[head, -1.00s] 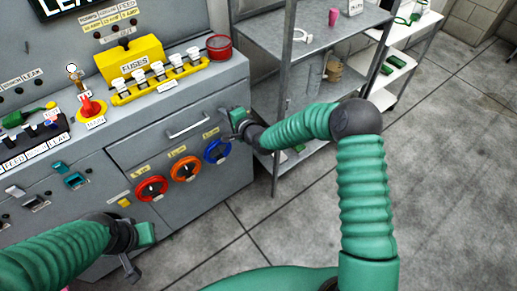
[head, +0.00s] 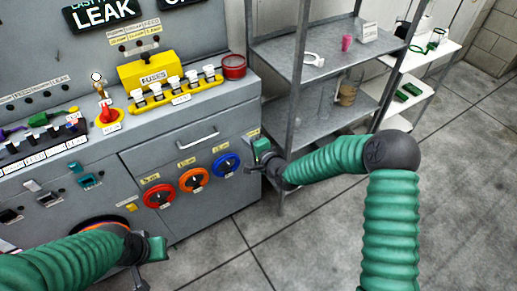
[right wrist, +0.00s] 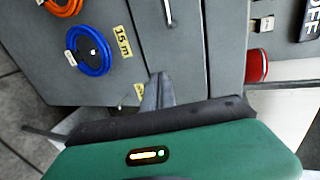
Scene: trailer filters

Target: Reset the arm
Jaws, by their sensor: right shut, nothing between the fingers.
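My right arm reaches in from the right in the head view. My left arm comes in at the lower left. Its gripper (head: 138,277) is partly hidden near the bottom edge, and its finger opening is unclear.
Yellow fuse blocks (head: 155,73) and a red round container (head: 233,66) are on top. A metal shelf (head: 318,65) stands close to the right arm. Open floor lies at right.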

